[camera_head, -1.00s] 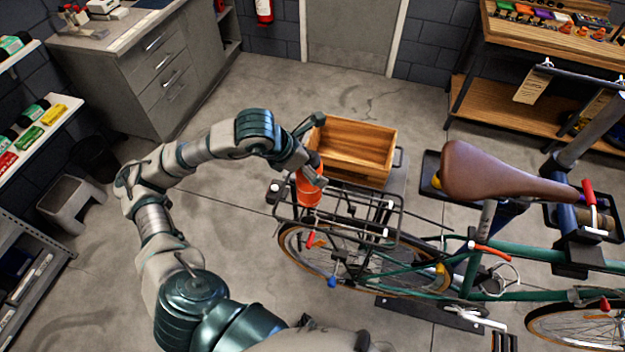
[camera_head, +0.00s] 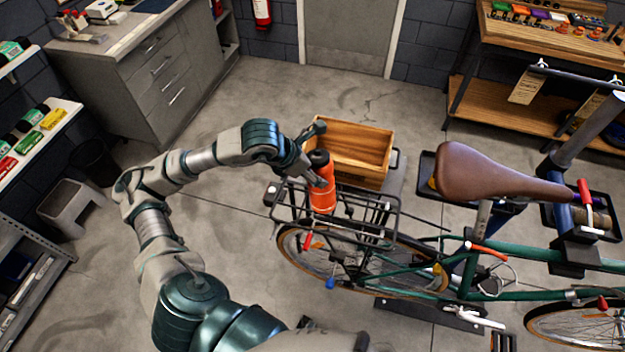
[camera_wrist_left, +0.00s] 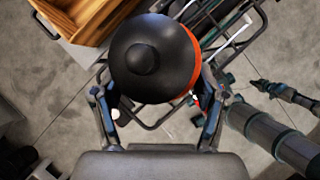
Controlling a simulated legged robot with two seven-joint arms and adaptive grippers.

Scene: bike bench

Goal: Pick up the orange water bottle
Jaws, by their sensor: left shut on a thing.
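The orange water bottle (camera_head: 322,196) with a black cap stands upright at the rear rack of the green bike in the head view. My left gripper (camera_head: 318,178) is shut on the bottle's upper part from the left. In the left wrist view the bottle's black cap (camera_wrist_left: 152,58) fills the middle, with a strip of orange at its right edge. The fingers of the left gripper (camera_wrist_left: 160,105) lie on both sides of it. The bottle's base is near the rack bars, and I cannot tell whether it touches them. My right gripper is not in view.
The black wire rack (camera_head: 372,212) sits over the rear wheel, below and right of the bottle. A wooden crate (camera_head: 372,135) stands just behind. The brown saddle (camera_head: 490,172) is to the right. Open floor (camera_head: 240,235) lies left of the bike.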

